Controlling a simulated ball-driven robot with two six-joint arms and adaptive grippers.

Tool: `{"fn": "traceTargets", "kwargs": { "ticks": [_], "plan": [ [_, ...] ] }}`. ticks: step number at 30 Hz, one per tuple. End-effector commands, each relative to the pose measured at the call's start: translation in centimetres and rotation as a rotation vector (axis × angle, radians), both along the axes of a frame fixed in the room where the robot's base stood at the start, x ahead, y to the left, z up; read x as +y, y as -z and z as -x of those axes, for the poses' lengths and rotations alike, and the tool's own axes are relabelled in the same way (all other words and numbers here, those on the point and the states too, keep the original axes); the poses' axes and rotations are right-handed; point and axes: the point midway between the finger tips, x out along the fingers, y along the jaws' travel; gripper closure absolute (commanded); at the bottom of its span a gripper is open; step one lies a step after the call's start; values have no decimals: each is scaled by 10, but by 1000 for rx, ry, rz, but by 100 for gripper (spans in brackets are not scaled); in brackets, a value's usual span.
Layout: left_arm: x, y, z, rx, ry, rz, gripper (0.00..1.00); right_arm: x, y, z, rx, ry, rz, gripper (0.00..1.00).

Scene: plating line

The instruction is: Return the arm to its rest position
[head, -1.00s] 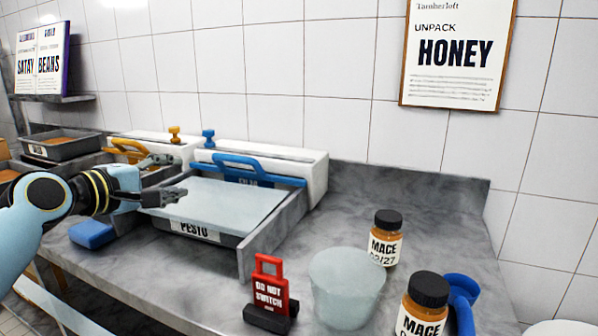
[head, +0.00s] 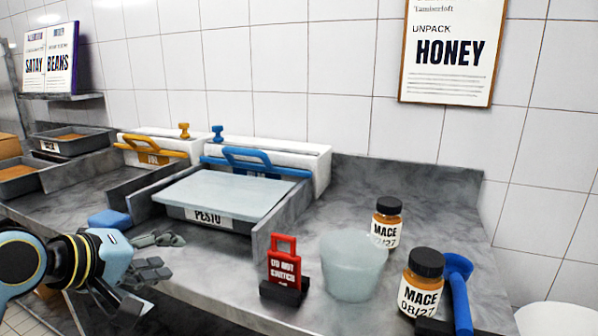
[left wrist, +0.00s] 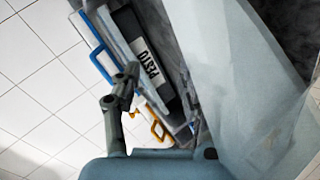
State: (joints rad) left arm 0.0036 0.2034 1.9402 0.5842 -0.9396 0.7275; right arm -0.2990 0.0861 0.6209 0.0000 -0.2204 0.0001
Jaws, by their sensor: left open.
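In the left wrist view the gripper's finger (left wrist: 122,88) shows in front of the counter scene, also empty. My right gripper does not show in either view.
A lidded tray labelled PESTO (head: 225,195) sits in a bay behind the gripper. A blue block (head: 110,218) lies near the counter edge. A red DO NOT SWITCH tag (head: 284,262), a translucent tub (head: 352,268) and MACE jars (head: 421,285) stand to the right.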

Motion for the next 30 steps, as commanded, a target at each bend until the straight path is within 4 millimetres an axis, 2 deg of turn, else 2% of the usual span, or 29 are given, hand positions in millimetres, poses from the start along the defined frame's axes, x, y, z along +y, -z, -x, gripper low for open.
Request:
{"fn": "traceTargets", "kwargs": {
  "ticks": [3, 9, 12, 18, 25, 30],
  "plan": [
    [0, 28, 47, 62, 80, -178, 58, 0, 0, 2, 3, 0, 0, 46],
    [10, 63, 136, 193, 246, -497, 58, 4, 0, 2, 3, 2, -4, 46],
    [19, 71, 174, 254, 320, -619, 58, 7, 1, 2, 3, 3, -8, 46],
    [35, 75, 238, 370, 444, -799, 58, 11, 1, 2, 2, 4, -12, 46],
    [53, 71, 298, 491, 564, -940, 58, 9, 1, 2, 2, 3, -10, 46],
    [57, 120, 284, 505, 563, -928, 58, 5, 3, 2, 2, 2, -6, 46]
  ]
}}
